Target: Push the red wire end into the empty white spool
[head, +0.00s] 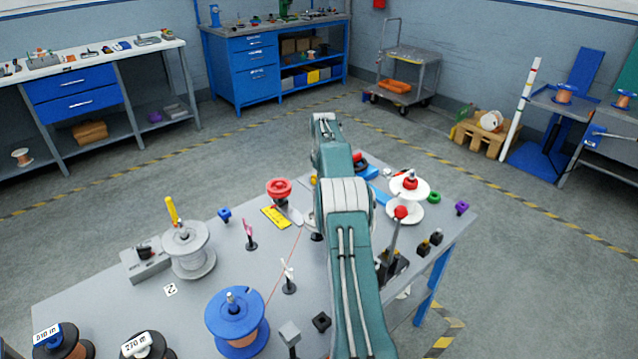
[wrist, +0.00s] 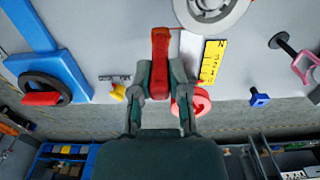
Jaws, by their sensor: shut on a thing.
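The white spool (head: 406,204) stands at the right side of the table with a red knob on top; no wire shows wound on it. A thin red wire (head: 285,262) runs up from the blue spool (head: 222,318) and passes behind my arm. In the wrist view my gripper (wrist: 160,88) is shut on a thick red elongated piece (wrist: 160,48). I cannot tell whether this piece is the red wire's end. In the head view my arm hides the gripper. A pale round disc (wrist: 185,10) is cut off at the wrist view's top edge.
A red knob (head: 279,186) and yellow label (head: 275,217) lie left of my arm; the knob also shows beside my gripper (wrist: 203,103). A grey spool (head: 188,250) stands at left. A blue fixture (wrist: 50,65) with a black ring is left in the wrist view.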

